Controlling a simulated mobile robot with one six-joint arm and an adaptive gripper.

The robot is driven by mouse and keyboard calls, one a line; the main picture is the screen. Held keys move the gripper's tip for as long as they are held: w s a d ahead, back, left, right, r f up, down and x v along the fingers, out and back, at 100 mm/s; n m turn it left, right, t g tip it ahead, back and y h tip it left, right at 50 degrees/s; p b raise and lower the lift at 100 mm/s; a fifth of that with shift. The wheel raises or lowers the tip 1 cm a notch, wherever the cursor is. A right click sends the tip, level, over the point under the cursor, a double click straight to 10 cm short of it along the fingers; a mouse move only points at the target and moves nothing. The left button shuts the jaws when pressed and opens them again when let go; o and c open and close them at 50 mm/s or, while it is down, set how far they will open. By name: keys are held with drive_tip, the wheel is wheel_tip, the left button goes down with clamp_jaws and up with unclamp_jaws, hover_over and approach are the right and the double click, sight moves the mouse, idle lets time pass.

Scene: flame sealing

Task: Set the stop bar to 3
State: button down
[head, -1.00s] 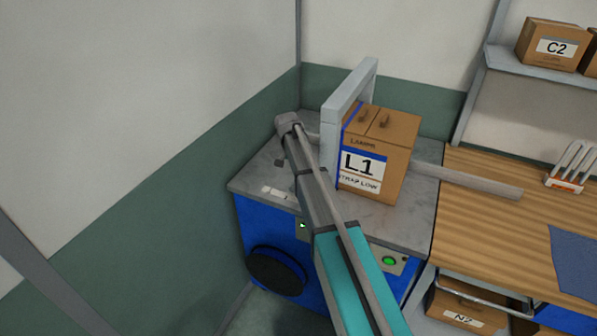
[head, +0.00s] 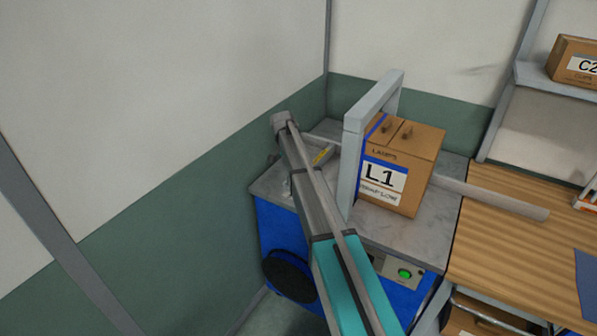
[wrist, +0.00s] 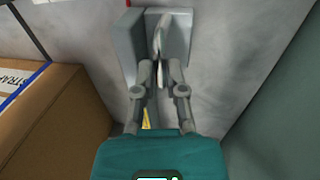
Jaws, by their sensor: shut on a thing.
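In the wrist view my gripper (wrist: 159,78) is shut on a thin upright grey fin that stands against a grey block (wrist: 178,30), which looks like the stop bar. A second grey plate (wrist: 122,48) stands just left of it. In the head view my arm hides the gripper and its grip. A yellow strip, perhaps the scale, lies on the machine top (head: 323,155) beside my arm; a bit of it also shows under the gripper in the wrist view. I cannot read any numbers on it.
A carton marked L1 (head: 405,160) stands on the machine's grey top (head: 425,235), by the grey arch (head: 353,160). It is left of my gripper in the wrist view. A grey rail (head: 495,198) reaches over the wooden bench (head: 500,250). A wall is close behind.

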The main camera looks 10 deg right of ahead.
drive_tip(key=shift+w+a, duration=1)
drive_tip(key=shift+a, duration=0.25)
drive_tip(key=c, duration=0.7)
unclamp_jaws()
drive_tip(key=shift+w+f, duration=0.1)
drive_tip(key=shift+f, duration=0.1)
drive_tip(key=shift+d+r, duration=0.1)
